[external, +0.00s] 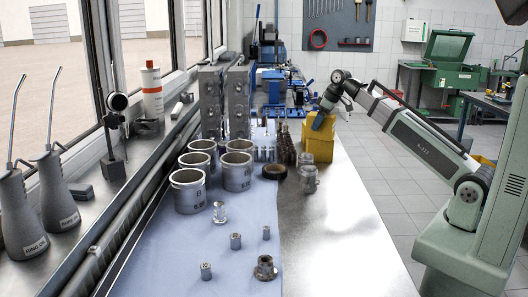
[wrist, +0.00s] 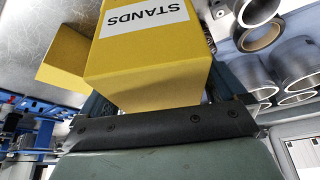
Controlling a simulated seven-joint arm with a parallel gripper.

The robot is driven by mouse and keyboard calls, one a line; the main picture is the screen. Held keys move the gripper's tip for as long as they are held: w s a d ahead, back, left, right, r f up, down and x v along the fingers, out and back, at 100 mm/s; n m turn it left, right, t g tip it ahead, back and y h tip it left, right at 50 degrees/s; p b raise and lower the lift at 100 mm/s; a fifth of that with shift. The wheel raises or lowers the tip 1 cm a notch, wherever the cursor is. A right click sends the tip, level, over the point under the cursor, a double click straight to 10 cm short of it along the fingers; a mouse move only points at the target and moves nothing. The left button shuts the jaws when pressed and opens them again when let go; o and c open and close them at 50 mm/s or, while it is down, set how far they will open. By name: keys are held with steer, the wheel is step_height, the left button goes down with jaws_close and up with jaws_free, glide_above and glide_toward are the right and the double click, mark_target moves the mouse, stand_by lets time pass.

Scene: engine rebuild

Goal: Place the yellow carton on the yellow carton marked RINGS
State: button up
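A yellow carton (wrist: 150,75) with a white label reading STANDS, upside down in the wrist view, sits between the two dark fingers of my gripper (wrist: 160,95). The fingers are close against its sides, and the gripper looks shut on it. A second yellow carton (wrist: 72,60) shows at the left of the wrist view, partly hidden behind the held one; no marking on it is visible. In the external view my gripper (external: 320,122) is at the top of the yellow cartons (external: 320,152), which overlap there. I cannot tell whether they touch. No RINGS label is readable.
Several grey cylinders (external: 188,190) stand on the blue mat (external: 230,268), left of the cartons. A dark ring (external: 274,172) and metal parts (external: 309,180) lie nearer. Small dark parts (external: 286,148) stand close left of the cartons. The bare metal bench (external: 345,235) is clear in front.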

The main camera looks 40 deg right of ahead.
steer(key=v, duration=1.2)
steer(key=shift+r, duration=0.1)
